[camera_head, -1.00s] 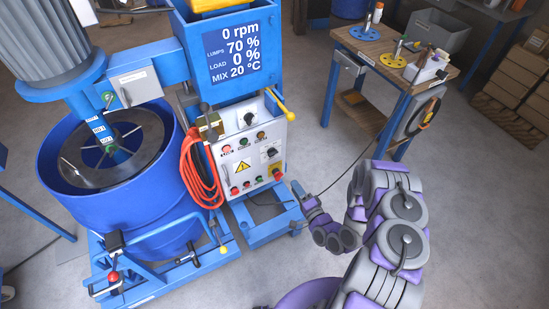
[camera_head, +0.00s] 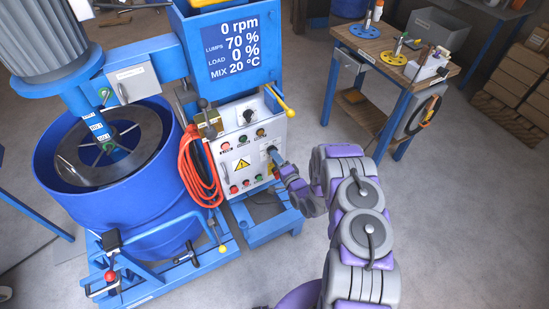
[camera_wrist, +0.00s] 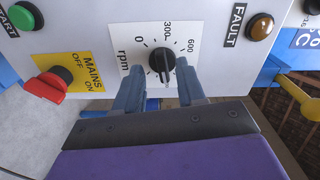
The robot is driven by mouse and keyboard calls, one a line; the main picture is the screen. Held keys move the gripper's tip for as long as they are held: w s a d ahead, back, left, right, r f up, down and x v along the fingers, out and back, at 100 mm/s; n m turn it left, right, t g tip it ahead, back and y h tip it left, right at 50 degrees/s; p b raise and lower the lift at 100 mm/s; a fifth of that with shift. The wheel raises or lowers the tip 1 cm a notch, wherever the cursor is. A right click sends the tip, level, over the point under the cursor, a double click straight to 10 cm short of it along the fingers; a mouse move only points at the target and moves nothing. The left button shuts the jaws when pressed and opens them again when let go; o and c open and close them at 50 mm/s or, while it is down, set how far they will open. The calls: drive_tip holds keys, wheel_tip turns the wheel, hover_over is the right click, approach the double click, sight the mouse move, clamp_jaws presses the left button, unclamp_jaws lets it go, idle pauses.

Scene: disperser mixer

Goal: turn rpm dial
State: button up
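The rpm dial (camera_wrist: 161,58) is a black knob on a white plate marked 0, 300 and 600, near the middle top of the wrist view. In the head view the dial (camera_head: 271,149) is on the right side of the white control panel, partly covered by my gripper (camera_head: 277,158). In the wrist view my gripper (camera_wrist: 161,72) is open, with one finger on each side of the dial's lower part. Small gaps seem to show beside the knob; contact is not clear. The display (camera_head: 231,48) reads 0 rpm.
The red MAINS switch (camera_wrist: 47,86) and green START button (camera_wrist: 23,17) lie left of the dial in the wrist view; the FAULT lamp (camera_wrist: 260,27) lies right. A yellow-handled lever (camera_head: 281,102) projects at the panel's upper right. A workbench (camera_head: 385,62) stands behind to the right.

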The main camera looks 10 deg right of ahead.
drive_tip(key=shift+x, duration=0.95)
clamp_jaws()
